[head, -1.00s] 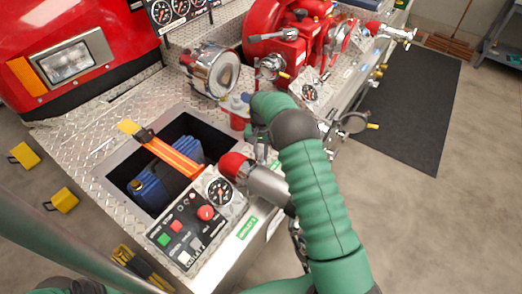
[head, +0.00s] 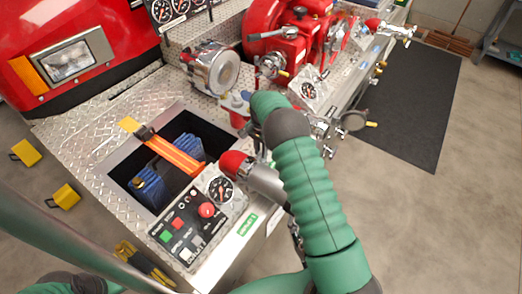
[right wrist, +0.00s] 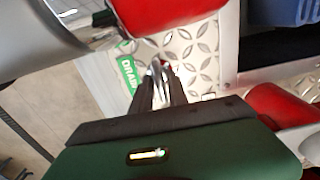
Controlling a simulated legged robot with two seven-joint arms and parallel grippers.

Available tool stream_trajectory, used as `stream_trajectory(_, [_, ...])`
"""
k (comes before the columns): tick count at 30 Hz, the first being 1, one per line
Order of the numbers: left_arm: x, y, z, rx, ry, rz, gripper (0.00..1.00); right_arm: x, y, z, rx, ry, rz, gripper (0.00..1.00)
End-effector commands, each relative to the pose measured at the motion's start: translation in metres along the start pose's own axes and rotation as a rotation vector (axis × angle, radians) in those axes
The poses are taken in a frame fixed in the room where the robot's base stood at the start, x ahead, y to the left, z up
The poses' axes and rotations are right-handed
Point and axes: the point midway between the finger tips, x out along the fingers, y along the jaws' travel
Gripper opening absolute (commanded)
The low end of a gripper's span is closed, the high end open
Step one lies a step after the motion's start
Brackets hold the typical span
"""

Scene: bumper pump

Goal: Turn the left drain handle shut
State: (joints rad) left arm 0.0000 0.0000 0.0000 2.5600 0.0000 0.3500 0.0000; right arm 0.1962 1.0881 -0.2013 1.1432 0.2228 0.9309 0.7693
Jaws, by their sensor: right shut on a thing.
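My right gripper (right wrist: 163,84) has its dark fingers closed around a slim chrome handle (right wrist: 157,70) in the right wrist view, beside a green label (right wrist: 130,76) on diamond plate. The handle looks like the left drain handle; its exact angle is hard to read. In the head view my right gripper (head: 262,143) is mostly hidden behind my own green arm, and the handle is hidden there too.
A red-capped chrome pipe (head: 236,165) sticks out close to my right arm. More valves and a gauge (head: 308,90) stand beyond.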

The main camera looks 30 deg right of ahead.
Motion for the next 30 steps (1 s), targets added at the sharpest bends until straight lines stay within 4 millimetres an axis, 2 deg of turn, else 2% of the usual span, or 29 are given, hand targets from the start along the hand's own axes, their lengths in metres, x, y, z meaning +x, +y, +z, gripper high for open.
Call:
stream_trajectory(8, [0.000,0.000,0.000,0.000,0.000,0.000,0.36,-0.002,-0.002,-0.002,0.000,0.006,-0.007,0.00])
stream_trajectory(9, [0.000,0.000,0.000,0.000,0.000,0.000,0.36,-0.002,-0.002,-0.002,0.000,0.006,-0.007,0.24])
stream_trajectory(11, [0.000,0.000,0.000,0.000,0.000,0.000,0.36,-0.002,-0.002,-0.002,0.000,0.006,-0.006,0.32])
stream_trajectory(21, [0.000,0.000,0.000,0.000,0.000,0.000,0.36,-0.004,-0.001,-0.001,-0.001,0.003,-0.003,0.33])
stream_trajectory(23, [0.000,0.000,0.000,0.000,0.000,0.000,0.36,-0.009,-0.001,-0.001,-0.001,0.003,-0.004,0.33])
stream_trajectory(26, [0.001,0.000,0.000,0.000,0.000,0.000,0.36,-0.029,-0.001,-0.001,-0.001,0.004,-0.005,0.33])
stream_trajectory(30, [0.002,0.000,0.000,0.000,0.000,0.000,0.36,-0.069,-0.002,-0.001,-0.001,0.005,-0.007,0.33])
